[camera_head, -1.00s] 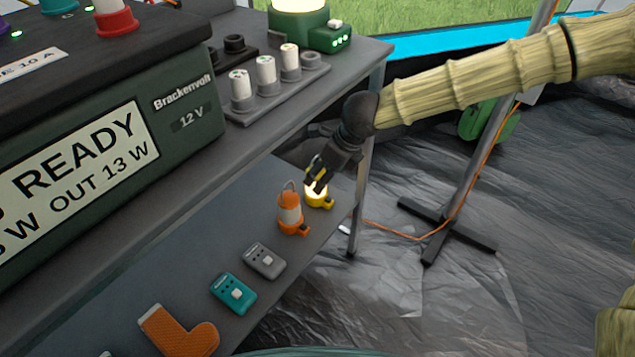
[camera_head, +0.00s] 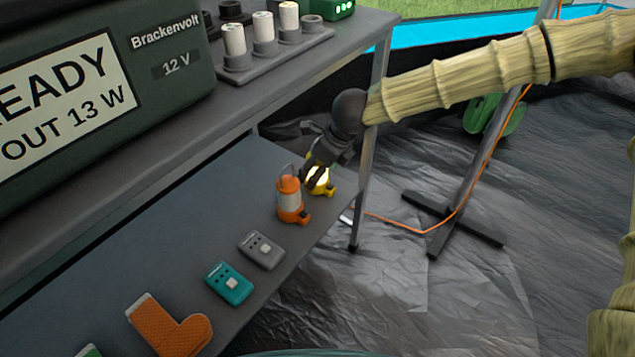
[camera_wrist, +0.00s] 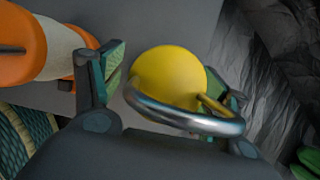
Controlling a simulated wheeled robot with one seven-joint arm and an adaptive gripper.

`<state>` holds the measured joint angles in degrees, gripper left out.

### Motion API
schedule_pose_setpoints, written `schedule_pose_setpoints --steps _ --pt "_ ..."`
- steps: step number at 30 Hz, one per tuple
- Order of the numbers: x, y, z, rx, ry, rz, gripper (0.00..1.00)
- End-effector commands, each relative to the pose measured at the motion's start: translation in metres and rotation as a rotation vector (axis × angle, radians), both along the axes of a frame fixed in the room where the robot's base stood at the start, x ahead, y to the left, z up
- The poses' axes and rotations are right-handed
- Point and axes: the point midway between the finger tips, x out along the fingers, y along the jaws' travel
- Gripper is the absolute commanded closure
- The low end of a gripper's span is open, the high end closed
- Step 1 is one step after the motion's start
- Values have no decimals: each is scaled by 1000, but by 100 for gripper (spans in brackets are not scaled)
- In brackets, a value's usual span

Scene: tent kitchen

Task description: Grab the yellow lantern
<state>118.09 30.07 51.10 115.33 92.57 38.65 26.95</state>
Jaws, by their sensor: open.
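The yellow lantern (camera_head: 319,184) stands lit on the lower shelf near its right end, partly hidden by my gripper in the head view. In the wrist view its round yellow top (camera_wrist: 168,78) and metal handle ring lie between my two fingers. My gripper (camera_head: 312,172) is open around the lantern's top, one finger on each side. The right finger is close to the lantern and partly hidden by the handle; I cannot tell whether it touches. The left finger has a small gap to it.
An orange lantern (camera_head: 290,202) stands close on the left of the yellow one. A grey device (camera_head: 262,250), a teal device (camera_head: 229,284) and an orange sock (camera_head: 170,327) lie nearer on the shelf. A table leg (camera_head: 367,170) rises just right; the upper shelf (camera_head: 300,62) overhangs.

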Motion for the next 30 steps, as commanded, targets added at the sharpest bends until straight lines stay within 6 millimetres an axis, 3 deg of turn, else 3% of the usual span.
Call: schedule_pose_setpoints --steps 9,19,30 --pt "1 2 -3 1 -1 1 25" --pt "1 2 -3 1 -1 1 85" --pt "1 2 0 1 -1 1 88"
